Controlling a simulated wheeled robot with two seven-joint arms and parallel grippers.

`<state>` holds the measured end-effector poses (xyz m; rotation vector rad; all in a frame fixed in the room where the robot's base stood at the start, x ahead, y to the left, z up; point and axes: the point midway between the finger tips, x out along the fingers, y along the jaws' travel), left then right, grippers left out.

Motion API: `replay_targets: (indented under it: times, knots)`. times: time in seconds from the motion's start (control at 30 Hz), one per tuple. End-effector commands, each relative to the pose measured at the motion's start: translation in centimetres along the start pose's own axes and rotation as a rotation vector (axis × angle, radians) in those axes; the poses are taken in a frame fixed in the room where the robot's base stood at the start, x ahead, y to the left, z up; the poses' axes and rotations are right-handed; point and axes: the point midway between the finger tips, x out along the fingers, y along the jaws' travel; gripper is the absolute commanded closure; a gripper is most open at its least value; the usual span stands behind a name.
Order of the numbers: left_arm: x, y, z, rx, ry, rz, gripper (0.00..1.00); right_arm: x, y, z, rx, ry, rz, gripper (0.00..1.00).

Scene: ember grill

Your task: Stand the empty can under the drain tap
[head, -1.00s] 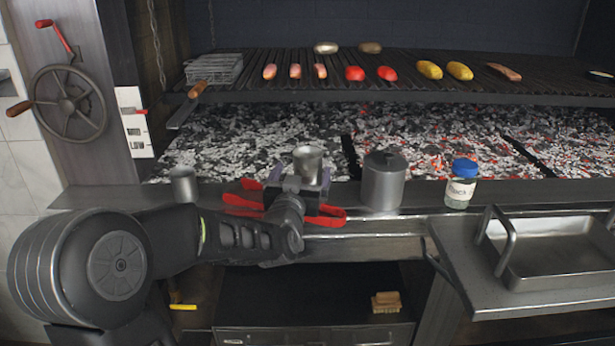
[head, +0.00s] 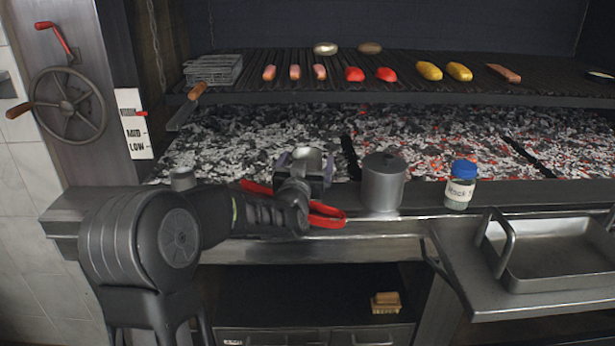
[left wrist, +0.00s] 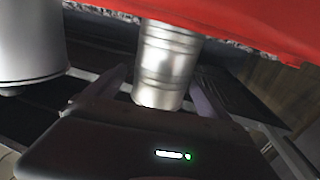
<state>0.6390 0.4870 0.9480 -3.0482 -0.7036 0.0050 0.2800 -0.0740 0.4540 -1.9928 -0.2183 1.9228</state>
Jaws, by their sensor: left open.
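A plain metal can (head: 307,158) stands upright on the ledge in front of the coals. In the left wrist view the ribbed silver can (left wrist: 166,62) lies between the two fingers. My left gripper (head: 302,178) is open, with its fingers on either side of the can; I cannot tell whether they touch it. The can's lower part is hidden by my gripper in the head view. A second small metal cup (head: 182,178) stands on the ledge at the left, partly behind my arm. I cannot make out the drain tap. My right gripper is not in view.
A lidded grey pot (head: 383,185) stands close right of the can, then a blue-capped jar (head: 461,185). A steel tray (head: 560,260) is at the right. Hot coals lie behind the ledge. A brush (head: 386,302) lies below.

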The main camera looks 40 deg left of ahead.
Motion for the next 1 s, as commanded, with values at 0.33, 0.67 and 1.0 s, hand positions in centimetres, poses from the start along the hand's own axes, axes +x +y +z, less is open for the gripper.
replay_targets:
  times: [0.33, 0.67, 1.0]
  knots:
    - [1.01, 0.03, 0.02, 0.000, 0.000, 0.001, 0.08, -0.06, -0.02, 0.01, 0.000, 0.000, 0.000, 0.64]
    - [1.00, 0.03, 0.00, 0.000, 0.000, 0.001, 0.08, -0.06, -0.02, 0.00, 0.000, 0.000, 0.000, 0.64]
    - [0.99, 0.03, 0.00, 0.000, 0.000, 0.001, 0.32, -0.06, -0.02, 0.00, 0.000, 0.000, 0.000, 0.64]
